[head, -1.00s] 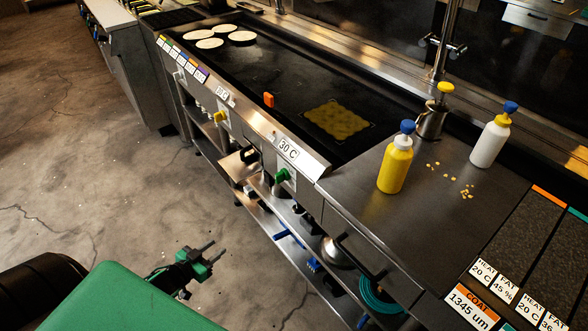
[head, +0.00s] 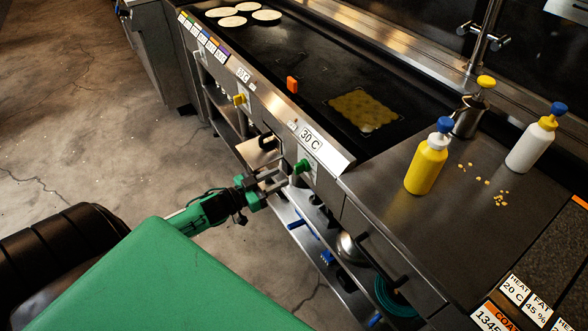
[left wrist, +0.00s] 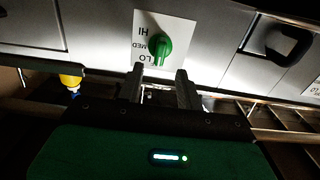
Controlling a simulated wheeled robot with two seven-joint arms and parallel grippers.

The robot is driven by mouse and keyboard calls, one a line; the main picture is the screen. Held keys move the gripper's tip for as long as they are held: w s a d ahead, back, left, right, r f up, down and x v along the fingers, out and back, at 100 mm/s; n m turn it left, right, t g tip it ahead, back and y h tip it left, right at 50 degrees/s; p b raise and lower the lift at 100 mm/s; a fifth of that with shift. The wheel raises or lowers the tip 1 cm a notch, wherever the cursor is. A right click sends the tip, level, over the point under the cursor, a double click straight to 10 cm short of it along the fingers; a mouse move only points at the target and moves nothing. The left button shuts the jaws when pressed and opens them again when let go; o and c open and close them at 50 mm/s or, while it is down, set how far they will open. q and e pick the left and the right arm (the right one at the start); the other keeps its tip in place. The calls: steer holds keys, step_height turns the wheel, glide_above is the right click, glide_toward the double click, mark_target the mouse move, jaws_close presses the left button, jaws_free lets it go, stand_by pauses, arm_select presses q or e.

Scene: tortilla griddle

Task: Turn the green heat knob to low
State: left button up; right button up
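The green heat knob (head: 302,166) is on the griddle's front panel, below the 30 C display (head: 310,139). My left gripper (head: 279,181) is just in front of and to the left of the knob in the head view. In the left wrist view its two fingers (left wrist: 160,75) are apart, with nothing between them, and their tips lie just below the knob. My right gripper is not in view.
A yellow knob (head: 239,99) is farther along the panel. A black handle (left wrist: 288,45) is right of the knob in the left wrist view. A shelf with blue-handled tools (head: 308,227) lies below. Yellow and white bottles (head: 427,160) stand on the counter.

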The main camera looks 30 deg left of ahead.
mark_target(295, 169)
arm_select(q)
steer(key=x, duration=0.5)
steer(key=shift+w+d, duration=0.25)
steer(key=shift+w, duration=0.35)
steer(key=shift+w+d, duration=0.1)
steer(key=shift+w, duration=0.05)
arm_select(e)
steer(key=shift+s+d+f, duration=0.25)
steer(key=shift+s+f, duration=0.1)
arm_select(q)
steer(key=shift+c, duration=0.5)
